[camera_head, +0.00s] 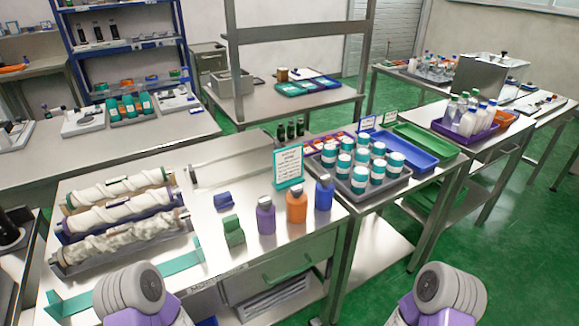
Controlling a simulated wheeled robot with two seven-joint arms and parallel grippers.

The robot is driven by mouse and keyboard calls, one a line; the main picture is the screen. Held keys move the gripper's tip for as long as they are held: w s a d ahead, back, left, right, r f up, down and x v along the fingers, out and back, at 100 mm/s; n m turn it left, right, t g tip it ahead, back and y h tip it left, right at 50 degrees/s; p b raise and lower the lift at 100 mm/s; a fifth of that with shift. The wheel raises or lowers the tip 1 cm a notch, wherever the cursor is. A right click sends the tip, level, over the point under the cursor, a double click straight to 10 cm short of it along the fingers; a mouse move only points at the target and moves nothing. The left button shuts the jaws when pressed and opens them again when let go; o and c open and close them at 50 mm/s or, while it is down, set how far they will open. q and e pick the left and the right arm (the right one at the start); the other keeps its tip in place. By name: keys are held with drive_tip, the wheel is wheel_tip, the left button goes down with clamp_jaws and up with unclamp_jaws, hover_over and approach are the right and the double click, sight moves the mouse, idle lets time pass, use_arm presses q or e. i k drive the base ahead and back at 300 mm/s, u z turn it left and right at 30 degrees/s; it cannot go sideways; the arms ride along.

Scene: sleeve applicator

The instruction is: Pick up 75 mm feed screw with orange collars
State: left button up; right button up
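Three white feed screws lie one behind another in cradles on the left of the near table: a back one (118,187), a middle one (120,209) and a front one (122,239). The front one looks thicker and rougher than the others. I cannot make out orange collars on any of them, so I cannot tell which is the 75 mm one. Only grey and purple parts of my two arms show at the bottom edge. Neither gripper is in view.
A teal strip-like bracket (130,283) lies in front of the screws. Purple (266,215), orange (296,206) and blue (324,192) bottles stand to the right, near a green-framed sign (289,165). A grey tray (338,182) of white-and-teal jars sits farther right.

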sight(110, 241)
drive_tip(key=z, duration=0.5)
drive_tip(key=k, duration=1.15)
drive_tip(key=u, duration=0.55)
drive_tip(key=i, duration=0.85)
drive_tip(key=u, duration=0.95)
